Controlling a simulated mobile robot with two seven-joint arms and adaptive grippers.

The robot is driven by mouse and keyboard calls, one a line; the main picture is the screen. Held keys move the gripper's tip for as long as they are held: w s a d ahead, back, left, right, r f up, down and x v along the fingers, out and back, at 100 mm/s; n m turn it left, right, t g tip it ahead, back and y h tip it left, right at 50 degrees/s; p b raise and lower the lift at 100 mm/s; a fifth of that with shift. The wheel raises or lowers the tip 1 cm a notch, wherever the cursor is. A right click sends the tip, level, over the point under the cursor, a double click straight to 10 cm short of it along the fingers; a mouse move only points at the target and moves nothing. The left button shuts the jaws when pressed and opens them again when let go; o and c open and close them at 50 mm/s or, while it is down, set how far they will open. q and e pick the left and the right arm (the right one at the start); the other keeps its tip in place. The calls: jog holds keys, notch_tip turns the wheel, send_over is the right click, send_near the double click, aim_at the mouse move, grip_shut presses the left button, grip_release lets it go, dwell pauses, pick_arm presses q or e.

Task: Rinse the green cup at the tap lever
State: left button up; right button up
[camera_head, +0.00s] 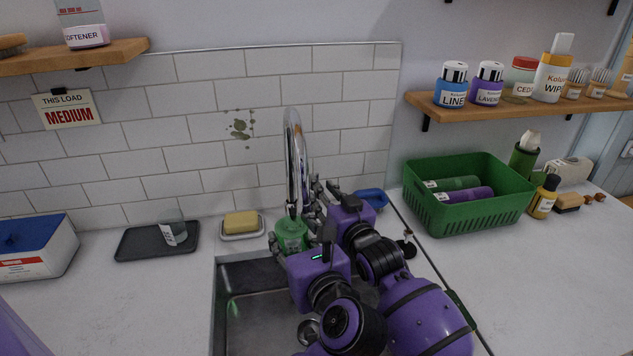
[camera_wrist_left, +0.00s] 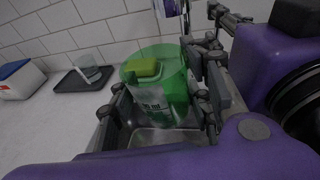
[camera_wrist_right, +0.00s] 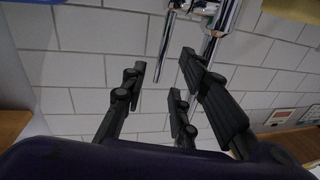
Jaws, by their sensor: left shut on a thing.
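The green cup (camera_head: 290,235) is translucent and is held upright below the end of the chrome tap (camera_head: 293,150), over the back of the sink. In the left wrist view the cup (camera_wrist_left: 172,88) stands between the fingers of my left gripper (camera_wrist_left: 160,112), which is shut on it. I see no clear water stream. My right gripper (camera_head: 323,200) is just right of the tap, higher than the left one. In the right wrist view its fingers (camera_wrist_right: 165,72) are spread and empty, with chrome tap parts (camera_wrist_right: 222,20) beyond them.
The sink (camera_head: 245,320) lies below my arms. A yellow sponge on a dish (camera_head: 240,222) sits behind it, and a dark tray (camera_head: 140,242) with a clear glass to the left. A blue item (camera_head: 373,197) and a green basket (camera_head: 470,215) stand at right.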

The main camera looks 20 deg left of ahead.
jog(key=shift+x, duration=2.35)
jog(key=shift+c, duration=0.4)
grip_shut()
